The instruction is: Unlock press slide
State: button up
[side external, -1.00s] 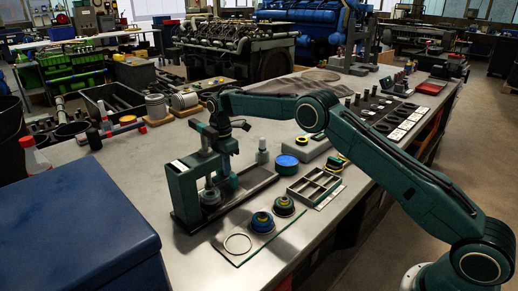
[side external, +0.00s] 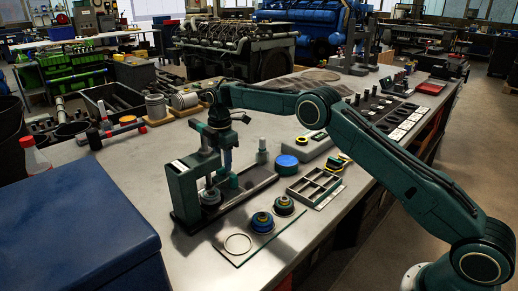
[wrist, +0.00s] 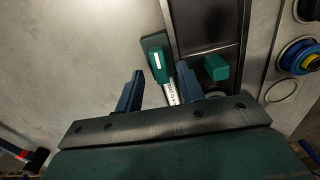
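The green press (side external: 190,185) stands upright on a long dark base plate (side external: 258,181) on the bench in the side view. A grey round part (side external: 210,197) sits at its foot. My gripper (side external: 229,165) points down just right of the press column. In the wrist view my gripper (wrist: 160,88) has two dark blue fingers spread apart. A green part with a white labelled strip (wrist: 157,58) runs down toward the right finger; I cannot tell whether they touch. A small green block (wrist: 215,67) lies on the dark base right of the fingers. No slide lock is clearly identifiable.
Blue and dark ringed parts (side external: 262,221) and a thin ring (side external: 238,244) lie in front of the base. A grey compartment tray (side external: 315,187), a blue round tin (side external: 287,164) and a small bottle (side external: 262,152) stand to the right. A blue box (side external: 75,225) fills the left foreground.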

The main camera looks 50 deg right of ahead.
jog(key=shift+r, duration=1.5)
jog(key=shift+r, duration=0.15)
jog(key=shift+r, duration=1.85)
